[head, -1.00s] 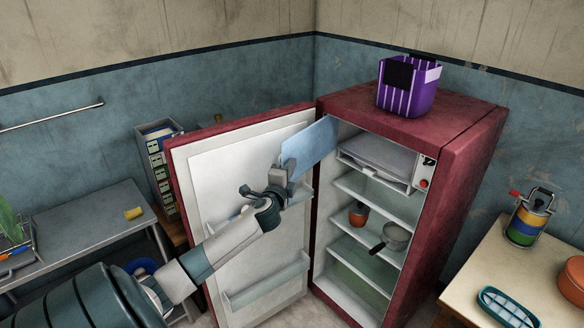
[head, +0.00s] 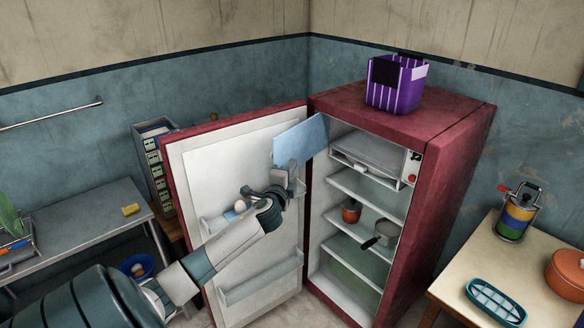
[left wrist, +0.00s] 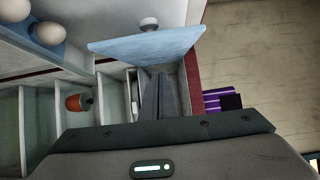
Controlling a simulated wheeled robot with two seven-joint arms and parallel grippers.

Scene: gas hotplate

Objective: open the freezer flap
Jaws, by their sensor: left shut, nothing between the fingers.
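The freezer flap (head: 300,140) is a pale blue panel at the top left of the fridge opening. It stands swung out to the left, and the freezer compartment (head: 366,158) beside it is uncovered. In the left wrist view the flap (left wrist: 145,45) crosses the upper middle, with a round white knob on it. My left gripper (head: 291,172) is just below the flap in the head view, in front of the open fridge door (head: 235,165). Its fingers (left wrist: 160,92) are together and empty in the left wrist view, apart from the flap. My right gripper is not in view.
The red fridge (head: 450,170) holds an orange pot (head: 351,212) and a grey pan (head: 381,236) on its shelves. A purple striped bin (head: 395,88) stands on top. Eggs sit in a door shelf (head: 225,222). Tables stand at left and right.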

